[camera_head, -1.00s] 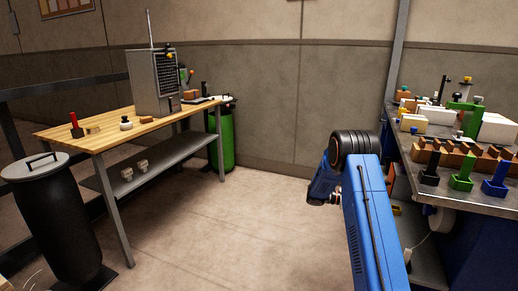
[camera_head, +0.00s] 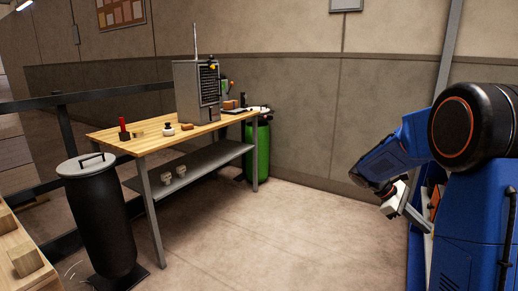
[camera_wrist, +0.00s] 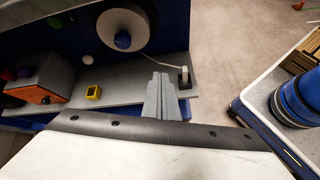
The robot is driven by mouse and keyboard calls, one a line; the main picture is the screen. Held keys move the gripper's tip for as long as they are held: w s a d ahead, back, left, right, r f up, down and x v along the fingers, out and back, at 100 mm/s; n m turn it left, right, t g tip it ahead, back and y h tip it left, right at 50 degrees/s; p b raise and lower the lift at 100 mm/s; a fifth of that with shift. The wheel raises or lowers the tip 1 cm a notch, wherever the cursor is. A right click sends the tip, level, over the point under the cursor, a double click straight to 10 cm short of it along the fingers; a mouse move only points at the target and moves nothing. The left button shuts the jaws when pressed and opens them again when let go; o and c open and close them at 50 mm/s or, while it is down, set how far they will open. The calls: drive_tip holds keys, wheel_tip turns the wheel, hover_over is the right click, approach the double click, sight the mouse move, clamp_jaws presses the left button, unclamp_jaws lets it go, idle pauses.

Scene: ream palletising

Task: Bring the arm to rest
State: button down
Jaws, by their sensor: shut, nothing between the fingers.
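My arm is raised and bent at the right of the head view, with a large black and orange-ringed joint. From there a blue link slopes down to the left. My gripper (camera_head: 424,224) hangs below that link, pointing down and to the right, and holds nothing. In the wrist view the grey fingers of my gripper (camera_wrist: 160,82) lie together, shut and empty. Behind them is a grey shelf (camera_wrist: 130,90) on a blue bench side. I cannot tell how far the fingertips are from that shelf.
A wooden-topped table (camera_head: 155,140) stands at the left, with a grey cabinet (camera_head: 192,92) on it. A black bin (camera_head: 98,220) and a green bin (camera_head: 257,150) stand near it. The middle floor is clear. On the shelf are a yellow block (camera_wrist: 93,92) and an orange-and-black box (camera_wrist: 40,85).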

drive_tip(key=s+a+r+m+t+y, duration=0.1)
drive_tip(key=s+a+m+t+y, duration=0.3)
drive_tip(key=s+a, duration=0.8)
drive_tip(key=s+a+r+m+t+y, duration=0.2)
drive_tip(key=s+a+m+t+y, duration=0.2)
drive_tip(key=s+a, duration=0.8)
drive_tip(key=s+t+y, duration=0.1)
drive_tip(key=s, duration=0.2)
drive_tip(key=shift+s+t+y, duration=0.3)
drive_tip(key=shift+t, duration=0.1)
